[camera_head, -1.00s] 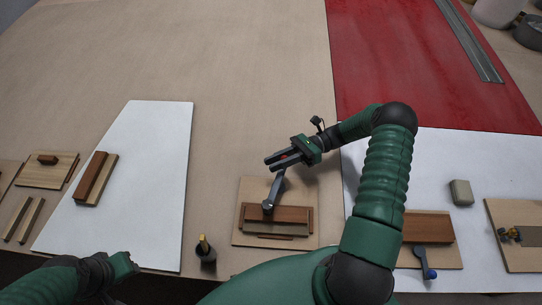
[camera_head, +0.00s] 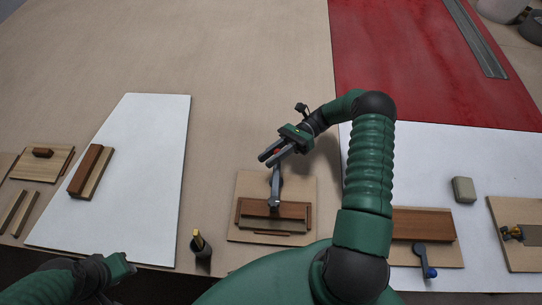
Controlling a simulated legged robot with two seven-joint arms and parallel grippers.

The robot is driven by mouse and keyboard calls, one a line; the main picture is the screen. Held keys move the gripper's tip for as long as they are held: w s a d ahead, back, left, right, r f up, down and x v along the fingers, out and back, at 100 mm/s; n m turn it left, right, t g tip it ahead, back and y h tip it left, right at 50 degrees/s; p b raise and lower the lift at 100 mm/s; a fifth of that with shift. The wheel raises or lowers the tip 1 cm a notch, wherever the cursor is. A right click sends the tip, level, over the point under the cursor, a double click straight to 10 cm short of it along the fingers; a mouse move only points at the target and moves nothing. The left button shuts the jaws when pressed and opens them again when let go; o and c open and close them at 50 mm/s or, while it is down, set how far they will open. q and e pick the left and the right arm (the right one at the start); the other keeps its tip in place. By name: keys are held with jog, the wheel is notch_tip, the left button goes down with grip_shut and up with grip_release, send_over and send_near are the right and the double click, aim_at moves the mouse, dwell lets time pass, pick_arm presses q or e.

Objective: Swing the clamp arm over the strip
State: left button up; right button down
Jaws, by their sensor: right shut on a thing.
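The clamp arm (camera_head: 276,186) is a grey lever on a small wooden board (camera_head: 246,190). Its near end sits at a dark brown block (camera_head: 295,210), and its far end runs up to my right gripper (camera_head: 268,157). That gripper is shut on the lever's far end, where a bit of red shows between the fingers. A thin grey-brown strip (camera_head: 275,224) lies along the near side of the block. The lever points away from the strip, nearly straight back. My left gripper (camera_head: 128,265) is at the lower left, away from the board; its fingers are unclear.
A black cup (camera_head: 201,251) with a yellow-tipped tool stands left of the board. A second clamp with a blue-tipped lever (camera_head: 422,262) is at the right, beyond my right arm. A white panel (camera_head: 145,190) lies left. The tabletop behind the board is clear.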

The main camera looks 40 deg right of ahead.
jog(key=c, duration=1.5)
grip_release()
jog(key=shift+w, duration=0.1)
jog(key=shift+c, duration=0.2)
jog(key=o, duration=0.3)
jog(key=shift+w, duration=0.1)
jog(key=d, duration=0.2)
jog(key=d+b, duration=0.1)
jog(key=d, duration=0.3)
jog(key=shift+w+d+f+b, duration=0.25)
jog(key=shift+w+d+b, duration=0.05)
jog(key=shift+w+d, duration=0.05)
jog(key=shift+d+r, duration=0.15)
jog(key=shift+d, duration=0.3)
